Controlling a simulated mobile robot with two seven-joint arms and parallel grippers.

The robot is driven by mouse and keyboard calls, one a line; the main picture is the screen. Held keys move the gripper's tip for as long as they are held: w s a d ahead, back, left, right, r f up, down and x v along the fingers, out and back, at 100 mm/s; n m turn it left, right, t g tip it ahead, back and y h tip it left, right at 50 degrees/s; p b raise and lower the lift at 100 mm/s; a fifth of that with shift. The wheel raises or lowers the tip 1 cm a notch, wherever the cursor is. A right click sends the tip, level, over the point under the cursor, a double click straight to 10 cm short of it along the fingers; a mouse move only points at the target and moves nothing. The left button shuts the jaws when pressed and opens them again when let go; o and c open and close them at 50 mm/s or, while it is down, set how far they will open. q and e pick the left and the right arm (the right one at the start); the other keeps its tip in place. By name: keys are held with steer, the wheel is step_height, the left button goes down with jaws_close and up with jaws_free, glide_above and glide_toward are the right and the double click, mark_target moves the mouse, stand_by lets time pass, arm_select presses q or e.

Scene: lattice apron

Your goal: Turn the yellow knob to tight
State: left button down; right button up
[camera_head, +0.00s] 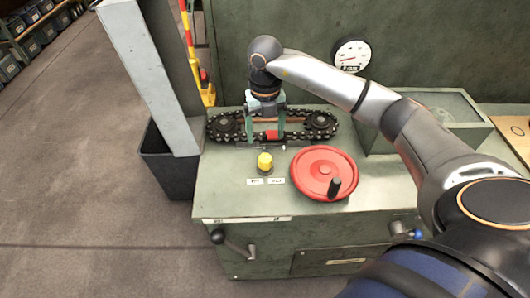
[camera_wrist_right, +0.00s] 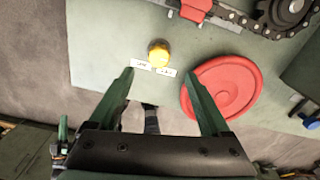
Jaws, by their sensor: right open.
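The yellow knob (camera_head: 265,161) stands on the green bench top, left of the red handwheel. Two small white labels (camera_head: 276,181) lie just in front of it; their print is too small to read. My right gripper (camera_head: 266,136) points down over the chain, behind the knob and apart from it. Its green fingers are spread, with nothing held. In the right wrist view the knob (camera_wrist_right: 158,52) shows beyond the gap between the open fingertips (camera_wrist_right: 160,78). Which way the knob points cannot be told. My left gripper is not in view.
The red handwheel (camera_head: 323,173) with a black handle lies right of the knob. A chain on sprockets (camera_head: 229,127) with a red block (camera_head: 271,134) runs along behind. A glass-topped box (camera_head: 440,108) stands right, a grey post (camera_head: 150,75) left. The bench's front-left top is clear.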

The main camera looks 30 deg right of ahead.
mark_target(265, 157)
step_height(265, 157, down, 9)
steer(key=shift+a+r, duration=0.1)
steer(key=shift+r, duration=0.1)
jaws_close()
stand_by(0.7)
